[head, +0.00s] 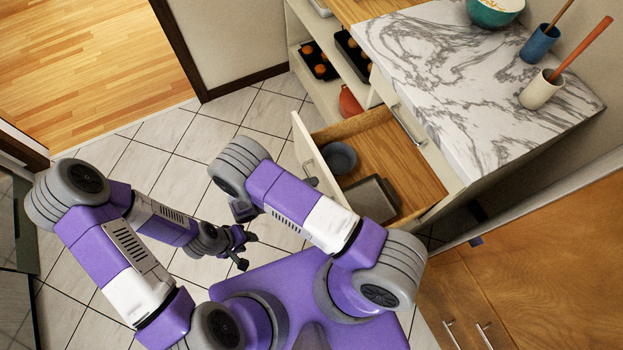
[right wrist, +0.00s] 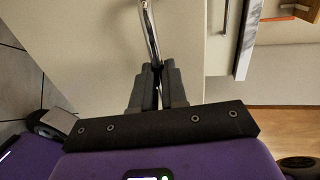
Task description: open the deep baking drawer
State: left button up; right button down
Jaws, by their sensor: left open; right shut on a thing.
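The deep baking drawer (head: 405,160) is pulled well out from under the marble counter in the head view. A dark round pan (head: 340,157) and a grey rectangular pan (head: 372,198) lie inside it. My right gripper (right wrist: 157,72) is shut on the drawer's metal handle (right wrist: 150,32) in the right wrist view, against the pale drawer front (right wrist: 95,45). In the head view my right arm covers part of the drawer front and most of that gripper. My left gripper (head: 246,251) is open and empty, above the tiled floor, apart from the drawer.
The marble counter (head: 440,70) holds a teal bowl (head: 494,10), a blue cup (head: 538,45) and a white cup (head: 541,92). Open shelves (head: 325,97) with baking trays stand beyond the drawer. A wooden cabinet (head: 560,240) stands at right. Tiled floor at left is clear.

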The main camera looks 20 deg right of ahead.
jog(key=shift+a, duration=0.2)
jog(key=c, duration=1.2)
grip_release()
